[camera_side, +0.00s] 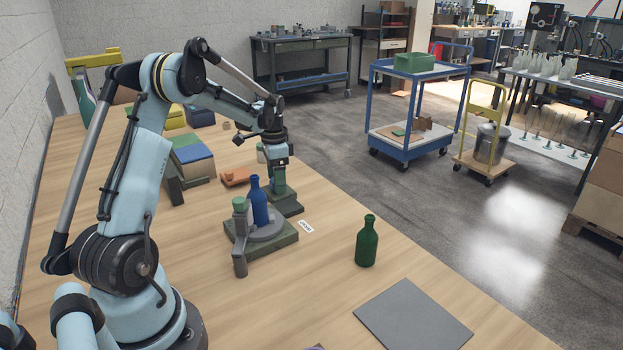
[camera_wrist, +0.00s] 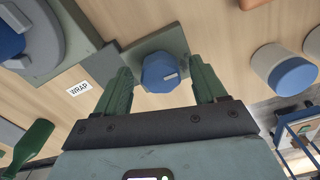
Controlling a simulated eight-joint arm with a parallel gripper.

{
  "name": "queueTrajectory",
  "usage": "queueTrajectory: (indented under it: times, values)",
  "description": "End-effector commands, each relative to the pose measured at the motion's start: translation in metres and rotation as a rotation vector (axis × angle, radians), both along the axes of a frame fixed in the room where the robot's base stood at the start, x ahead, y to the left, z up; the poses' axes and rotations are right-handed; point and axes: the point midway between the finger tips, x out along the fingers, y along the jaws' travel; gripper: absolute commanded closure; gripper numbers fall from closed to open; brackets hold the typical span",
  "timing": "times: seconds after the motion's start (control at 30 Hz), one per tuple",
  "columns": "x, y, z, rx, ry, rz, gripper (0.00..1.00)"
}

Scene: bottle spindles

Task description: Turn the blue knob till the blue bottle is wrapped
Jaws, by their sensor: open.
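The blue knob (camera_wrist: 160,75), faceted with a pale mark on top, sits on a grey-green base in the wrist view. My gripper (camera_wrist: 163,82) is open, with one green finger on each side of the knob. Gaps show between knob and fingers. In the side view my gripper (camera_side: 278,178) points down over the knob's base (camera_side: 289,208), and the knob itself is hidden. The blue bottle (camera_side: 259,203) stands upright on a round grey turntable (camera_side: 268,230) on a green-grey base. Its top (camera_wrist: 10,40) shows at the upper left of the wrist view.
A post with a green roll (camera_side: 240,215) stands beside the blue bottle. A WRAP label (camera_side: 306,227) lies near the base. A green bottle (camera_side: 367,242) and a grey mat (camera_side: 413,316) are at the front right. Colored boxes (camera_side: 193,160) and an orange piece (camera_side: 236,177) lie behind.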

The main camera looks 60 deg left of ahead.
Motion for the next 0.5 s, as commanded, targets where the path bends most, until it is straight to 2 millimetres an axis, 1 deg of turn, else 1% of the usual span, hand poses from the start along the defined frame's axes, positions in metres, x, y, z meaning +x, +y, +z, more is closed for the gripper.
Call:
queueTrajectory:
  times: [0.17, 0.2, 0.47, 0.5]
  values:
    - [0.0, 0.0001, -0.0002, 0.0, 0.0, 0.0, 0.29]
    - [0.0001, 0.0, -0.0001, 0.0, 0.0, 0.0, 0.31]
    - [0.0, 0.0, 0.0001, 0.0, 0.0, 0.0, 0.71]
    - [0.0, 0.0, 0.0001, 0.0, 0.0, 0.0, 0.77]
